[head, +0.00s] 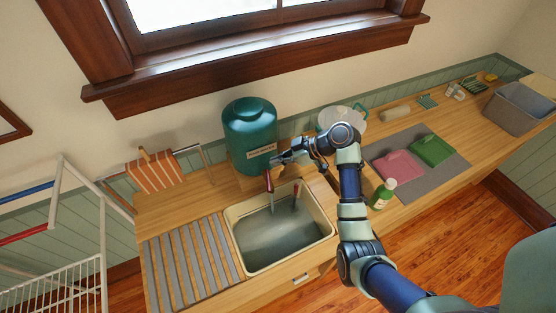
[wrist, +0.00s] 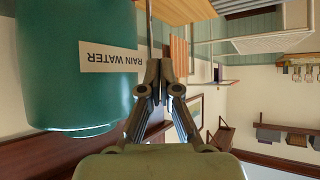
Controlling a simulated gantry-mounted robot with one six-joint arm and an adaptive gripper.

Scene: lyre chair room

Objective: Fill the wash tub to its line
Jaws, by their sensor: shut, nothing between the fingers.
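The wash tub (head: 233,243) is a cream rectangular basin set in the wooden counter, with greyish water (head: 278,240) inside. A green rain water tank (head: 250,125) stands behind it. A reddish tap (head: 268,182) sits below the tank, and a thin pale stream seems to fall from it into the tub. I cannot make out the fill line. My gripper (head: 275,160) is shut and empty, close to the tank's lower front and above the tap. In the wrist view my gripper (wrist: 160,65) points beside the tank (wrist: 75,90), whose label shows upside down. The tap cannot be made out there.
A slatted drainboard (head: 190,263) lies left of the tub, and a striped cloth (head: 155,174) hangs behind it. To the right are a green bottle (head: 382,194), a pink cloth (head: 398,164), a green cloth (head: 432,150) and a grey bin (head: 515,108). A white rack (head: 65,260) stands at left.

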